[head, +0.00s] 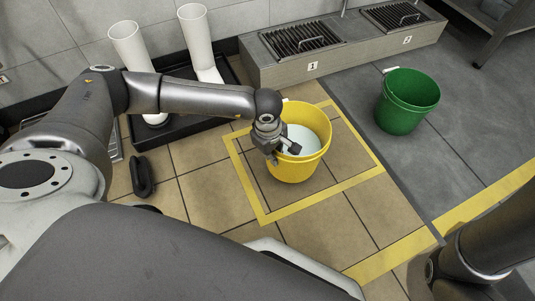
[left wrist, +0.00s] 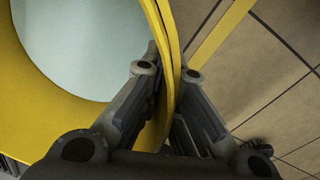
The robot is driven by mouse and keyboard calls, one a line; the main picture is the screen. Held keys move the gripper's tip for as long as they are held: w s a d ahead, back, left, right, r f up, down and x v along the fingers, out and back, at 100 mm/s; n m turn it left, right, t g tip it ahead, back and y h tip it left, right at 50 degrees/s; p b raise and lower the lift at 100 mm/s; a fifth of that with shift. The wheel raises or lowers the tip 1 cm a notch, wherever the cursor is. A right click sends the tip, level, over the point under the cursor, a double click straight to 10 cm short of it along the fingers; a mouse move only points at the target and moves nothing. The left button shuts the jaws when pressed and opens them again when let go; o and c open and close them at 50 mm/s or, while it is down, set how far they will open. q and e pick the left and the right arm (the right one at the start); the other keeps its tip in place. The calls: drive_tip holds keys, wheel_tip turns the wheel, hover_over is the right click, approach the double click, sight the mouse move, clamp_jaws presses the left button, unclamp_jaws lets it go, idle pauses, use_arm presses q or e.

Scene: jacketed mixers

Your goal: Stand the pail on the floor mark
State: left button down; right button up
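The yellow pail (head: 296,168) holds a pale liquid (head: 303,140) and appears upright. It shows over the yellow square outline of the floor mark (head: 247,187), within its borders in the head view. I cannot tell whether its base touches the floor. My left gripper (head: 277,150) is at the pail's near-left rim. In the left wrist view, its fingers (left wrist: 168,74) lie on both sides of the pail wall (left wrist: 166,25), one inside and one outside, and look closed on it. My right gripper is not in view.
A green bucket (head: 405,108) stands on the grey floor to the right. A dark object (head: 143,177) lies on the tiles at left.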

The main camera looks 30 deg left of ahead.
sight(274, 170)
use_arm(q)
drive_tip(key=shift+w+d+f+b, duration=0.15)
drive_tip(key=shift+w+f+b, duration=0.15)
drive_tip(key=shift+w, duration=0.1)
drive_tip(key=shift+w+d+f+b, duration=0.1)
drive_tip(key=shift+w+f+b, duration=0.05)
drive_tip(key=shift+w+b, duration=0.2)
drive_tip(key=shift+f+b, duration=0.7)
drive_tip(key=shift+f, duration=0.7)
drive_tip(key=c, duration=2.1)
unclamp_jaws()
drive_tip(key=shift+s+a+f, duration=0.1)
drive_tip(key=shift+s+f, duration=0.15)
drive_tip(key=o, duration=0.5)
drive_tip(key=shift+c, duration=0.2)
